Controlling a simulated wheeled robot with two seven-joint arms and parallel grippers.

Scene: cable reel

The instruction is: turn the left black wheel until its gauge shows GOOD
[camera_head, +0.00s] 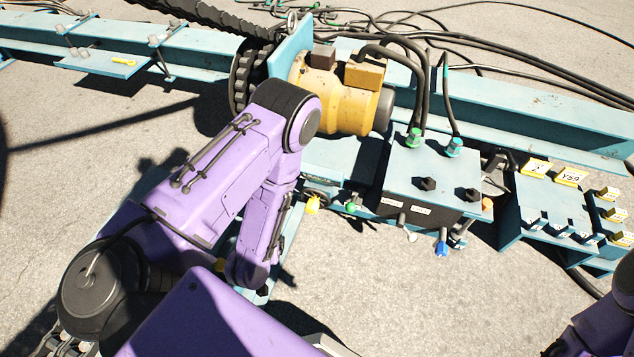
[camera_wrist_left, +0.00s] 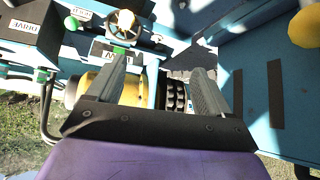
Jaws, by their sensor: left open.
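No gauge reading is legible. My left gripper (camera_wrist_left: 160,67) is open and empty, its two grey fingers apart, with the wheel beyond and above the left finger. They do not appear to touch. My right gripper is out of view.
A yellow motor (camera_head: 338,92) and a blue control box (camera_head: 432,172) with cables and levers stand beside my left arm. Blue beams (camera_head: 520,105) run across the back. Concrete ground is open in front.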

